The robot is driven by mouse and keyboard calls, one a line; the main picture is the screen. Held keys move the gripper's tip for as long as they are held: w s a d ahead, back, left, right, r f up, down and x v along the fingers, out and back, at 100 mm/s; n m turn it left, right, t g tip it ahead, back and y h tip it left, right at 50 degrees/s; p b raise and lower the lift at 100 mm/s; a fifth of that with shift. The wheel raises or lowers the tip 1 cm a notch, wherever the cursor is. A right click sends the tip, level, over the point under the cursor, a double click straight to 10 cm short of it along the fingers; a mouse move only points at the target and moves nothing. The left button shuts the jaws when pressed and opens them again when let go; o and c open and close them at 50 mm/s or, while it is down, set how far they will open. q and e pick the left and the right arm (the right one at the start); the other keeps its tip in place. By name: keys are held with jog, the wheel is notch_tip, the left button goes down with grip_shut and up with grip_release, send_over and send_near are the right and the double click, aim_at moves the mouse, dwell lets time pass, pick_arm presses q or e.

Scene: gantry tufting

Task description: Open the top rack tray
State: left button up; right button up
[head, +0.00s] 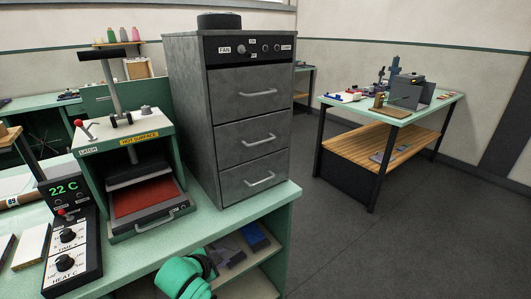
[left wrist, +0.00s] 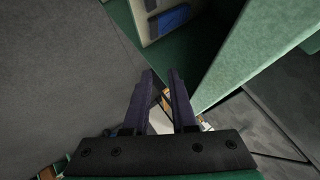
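A grey metal rack stands on the green bench in the head view, with three trays stacked under a black control panel. The top rack tray (head: 250,80) is shut, its front flush with the rack, and has a silver bar handle (head: 259,93). The middle tray (head: 250,132) and bottom tray (head: 255,175) are also shut. My left gripper (left wrist: 162,75) shows in the left wrist view with its two dark fingers apart and nothing seen between them. My green left arm shows at the bottom of the head view, below the bench top and away from the top handle. My right gripper is not in view.
A heat press (head: 130,150) with a red plate stands left of the rack, beside a control box (head: 66,240). The green bench top (head: 235,213) has an open shelf below holding a blue box (head: 255,237). Another table (head: 410,118) stands at the right; floor between is clear.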

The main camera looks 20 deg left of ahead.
pick_arm(q)
notch_tip(320, 180, up, 12)
jog(key=w+d+m+t, duration=0.2)
jog(key=m, duration=0.1)
jog(key=m+t+h, duration=0.7)
jog(key=m, duration=0.8)
send_near(262, 94)
jog(key=v, duration=0.4)
jog(key=p+x, duration=0.6)
jog(key=x, duration=0.8)
jog(key=shift+w+a+r, duration=0.1)
jog(key=shift+w, duration=0.25)
grip_shut()
jog(key=shift+f, duration=0.2)
